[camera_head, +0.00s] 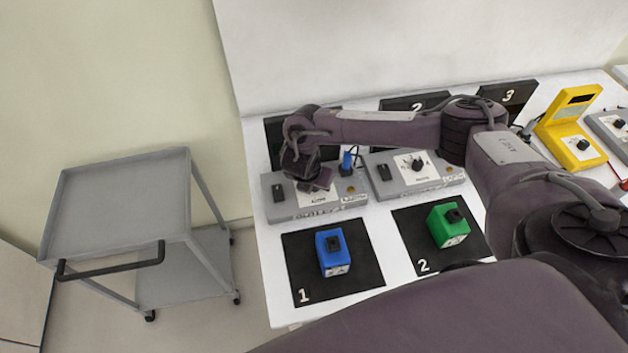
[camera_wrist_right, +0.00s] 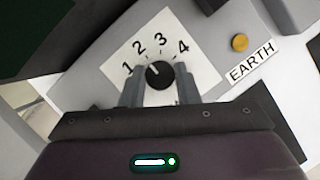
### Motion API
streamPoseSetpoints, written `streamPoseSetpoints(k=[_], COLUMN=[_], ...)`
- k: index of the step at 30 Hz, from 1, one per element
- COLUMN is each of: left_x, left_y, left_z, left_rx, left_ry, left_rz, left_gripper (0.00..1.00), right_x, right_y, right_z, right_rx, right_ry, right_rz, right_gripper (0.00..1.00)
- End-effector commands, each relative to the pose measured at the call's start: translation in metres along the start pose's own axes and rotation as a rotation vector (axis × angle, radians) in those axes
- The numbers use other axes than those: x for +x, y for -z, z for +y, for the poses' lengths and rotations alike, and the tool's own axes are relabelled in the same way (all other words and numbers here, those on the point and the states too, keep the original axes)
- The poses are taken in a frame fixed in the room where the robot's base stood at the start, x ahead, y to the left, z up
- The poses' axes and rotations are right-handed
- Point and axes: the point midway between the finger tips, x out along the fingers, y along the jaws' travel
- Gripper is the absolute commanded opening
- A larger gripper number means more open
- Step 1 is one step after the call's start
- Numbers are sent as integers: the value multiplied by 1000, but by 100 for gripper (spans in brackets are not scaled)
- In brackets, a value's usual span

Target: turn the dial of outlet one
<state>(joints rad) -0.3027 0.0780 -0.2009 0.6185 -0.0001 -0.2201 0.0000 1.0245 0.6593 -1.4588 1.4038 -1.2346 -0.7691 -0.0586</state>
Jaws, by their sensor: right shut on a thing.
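Outlet one is the grey box (camera_head: 345,203) at the left end of the bench, behind the mat marked 1. My right arm reaches in from the right, and its gripper (camera_head: 310,183) is over this box, hiding its dial in the head view. In the right wrist view the black dial (camera_wrist_right: 160,74) sits on a white label (camera_wrist_right: 178,56) numbered 1 to 4. The right gripper (camera_wrist_right: 160,88) is shut on the dial, a finger on each side. A white mark on the dial points to the upper left, toward the 1–2 side. My left gripper is not in view.
A blue plug (camera_head: 346,163) stands at the back of outlet one. Blue (camera_head: 332,262) and green (camera_head: 449,228) blocks sit on the front mats. A second grey box (camera_head: 430,187) is close to the right. A yellow device (camera_head: 575,145) stands farther right. A grey cart (camera_head: 120,210) is left.

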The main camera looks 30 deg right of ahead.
Motion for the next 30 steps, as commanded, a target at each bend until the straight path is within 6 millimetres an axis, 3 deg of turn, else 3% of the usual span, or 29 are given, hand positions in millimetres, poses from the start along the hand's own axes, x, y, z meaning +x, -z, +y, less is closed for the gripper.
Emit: streamPoseSetpoints(k=[8, 14, 30], left_x=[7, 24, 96], left_y=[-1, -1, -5], left_z=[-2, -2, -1], left_rx=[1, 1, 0], left_ry=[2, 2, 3], left_rz=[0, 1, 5], left_gripper=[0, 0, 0], right_x=[1, 4, 7], right_y=[0, 1, 0], right_z=[0, -1, -4], right_rx=[-40, -142, -599], right_ry=[-18, -61, -252], right_rz=[-1, -2, -4], right_gripper=[6, 6, 6])
